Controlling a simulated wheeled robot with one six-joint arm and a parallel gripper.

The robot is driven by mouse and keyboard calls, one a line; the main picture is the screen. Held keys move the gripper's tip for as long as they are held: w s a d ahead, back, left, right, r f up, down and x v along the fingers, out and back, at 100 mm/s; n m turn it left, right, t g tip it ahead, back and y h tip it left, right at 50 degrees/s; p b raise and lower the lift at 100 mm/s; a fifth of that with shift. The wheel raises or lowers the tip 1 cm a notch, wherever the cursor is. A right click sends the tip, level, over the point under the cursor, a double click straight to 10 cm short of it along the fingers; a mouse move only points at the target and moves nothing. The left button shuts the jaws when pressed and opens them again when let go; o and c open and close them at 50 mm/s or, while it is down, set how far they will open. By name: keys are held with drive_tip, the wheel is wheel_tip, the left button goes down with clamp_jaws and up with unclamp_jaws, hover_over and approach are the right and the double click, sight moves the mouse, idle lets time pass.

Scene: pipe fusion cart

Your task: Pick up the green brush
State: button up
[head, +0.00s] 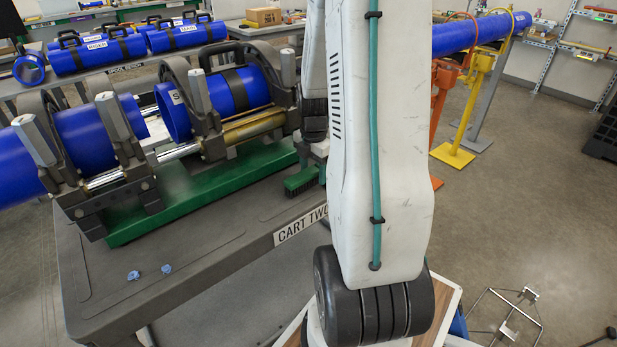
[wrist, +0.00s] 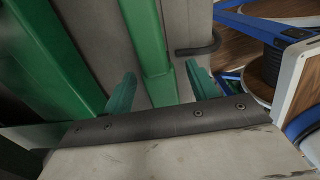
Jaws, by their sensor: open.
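The green brush (head: 301,180), with dark bristles, lies on the grey cart top near its right edge, beside the green machine base. My arm partly covers it in the head view. In the wrist view, a long green bar that looks like the brush handle (wrist: 150,45) runs down between the two green fingers of my gripper (wrist: 161,85). The fingers are open, one on each side of it, with visible gaps. I cannot tell how far above the brush they are. My gripper is mostly hidden behind my arm in the head view.
The pipe fusion machine with blue pipes (head: 95,133) stands on its green base (head: 190,190), close to the left of the brush. Blue scraps (head: 134,275) lie on the cart's front part. The cart (head: 215,245) ends just right of the brush.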

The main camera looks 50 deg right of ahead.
drive_tip(key=shift+f, duration=0.35)
drive_tip(key=c, duration=1.1)
drive_tip(key=shift+r, duration=0.1)
